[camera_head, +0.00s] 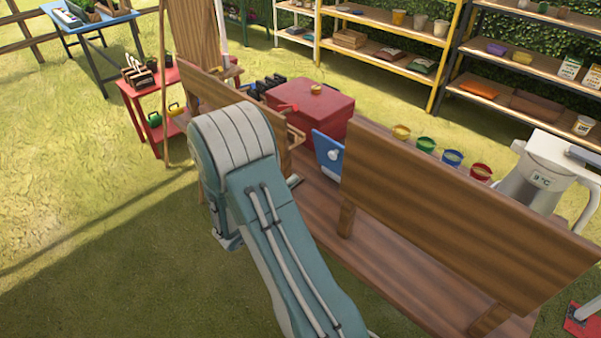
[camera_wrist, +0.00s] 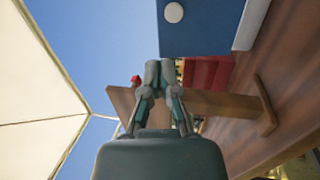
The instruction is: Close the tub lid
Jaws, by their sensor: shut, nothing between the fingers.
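A blue panel with a round white knob, which looks like the tub lid (camera_head: 328,155), stands steeply tilted on the wooden table between two raised boards. In the wrist view the blue lid (camera_wrist: 210,30) fills the top, with its white knob facing me. A white strip (camera_wrist: 250,25) along its right edge may be part of the tub; the rest of the tub is hidden. My gripper (camera_wrist: 158,72) is shut and empty, its fingertips just below the lid in the picture. I cannot tell whether they touch it. My arm hides the gripper in the head view.
A red box (camera_head: 310,108) stands behind the lid, and black items (camera_head: 265,86) sit left of it. A wooden board (camera_head: 450,210) rises at the table's near edge, right of the lid. Several coloured pots (camera_head: 452,158) line the far side. Open grass lies left.

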